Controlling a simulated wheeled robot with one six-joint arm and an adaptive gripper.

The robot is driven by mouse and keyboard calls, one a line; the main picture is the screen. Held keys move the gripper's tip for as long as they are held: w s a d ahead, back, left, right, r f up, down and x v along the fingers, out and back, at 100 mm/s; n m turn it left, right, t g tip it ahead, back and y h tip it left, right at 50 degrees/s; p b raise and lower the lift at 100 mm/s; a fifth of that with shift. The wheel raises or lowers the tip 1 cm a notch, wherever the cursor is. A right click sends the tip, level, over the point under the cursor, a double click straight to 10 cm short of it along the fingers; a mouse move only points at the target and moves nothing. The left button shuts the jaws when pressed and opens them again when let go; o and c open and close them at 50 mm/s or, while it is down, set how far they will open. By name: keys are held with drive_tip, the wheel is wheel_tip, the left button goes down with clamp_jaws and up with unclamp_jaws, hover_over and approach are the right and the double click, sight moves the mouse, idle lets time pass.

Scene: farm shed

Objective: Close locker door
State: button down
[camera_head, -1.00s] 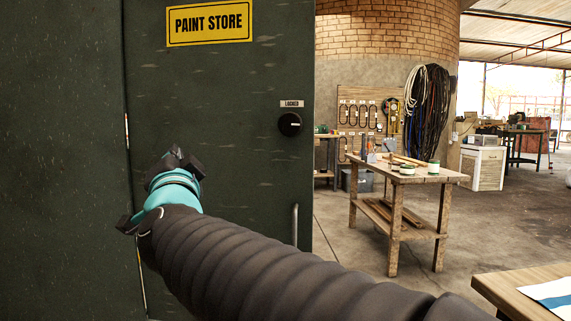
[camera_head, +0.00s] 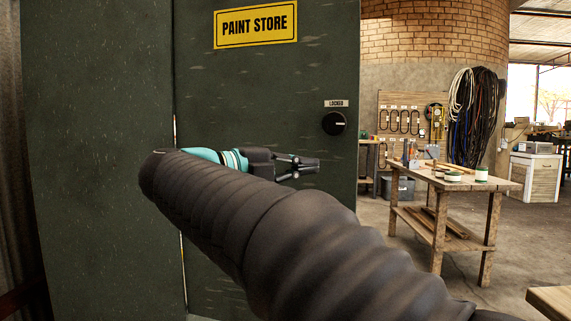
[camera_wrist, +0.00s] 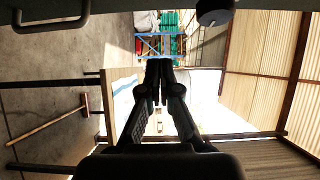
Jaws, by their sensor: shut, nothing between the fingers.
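The dark green locker door (camera_head: 270,90) carries a yellow PAINT STORE sign, and a black knob (camera_head: 333,123) sits under a LOCKED label. Thin bright slits show along the seam left of the door; I cannot tell if it is fully closed. My gripper (camera_head: 305,163) is in front of the door, below and left of the knob, pointing right, shut and empty. In the wrist view my gripper (camera_wrist: 159,68) points along the door face, which fills the top edge. A bar handle (camera_wrist: 50,27) and the knob (camera_wrist: 213,13) show there. My arm hides the handle in the head view.
A wooden workbench (camera_head: 445,178) with cans stands right of the locker on open concrete floor. Another wooden table corner (camera_head: 550,300) is at the lower right. A broom (camera_wrist: 50,124) shows in the wrist view. Hoses (camera_head: 475,115) hang on the curved wall.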

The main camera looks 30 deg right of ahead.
sight(344, 160)
drive_tip(key=d, duration=0.3)
drive_tip(key=w+d, duration=0.1)
drive_tip(key=d, duration=0.3)
drive_tip(key=w+d, duration=0.1)
drive_tip(key=d, duration=0.3)
drive_tip(key=shift+w, duration=0.2)
drive_tip(key=shift+w+d, duration=0.25)
drive_tip(key=shift+w, duration=0.05)
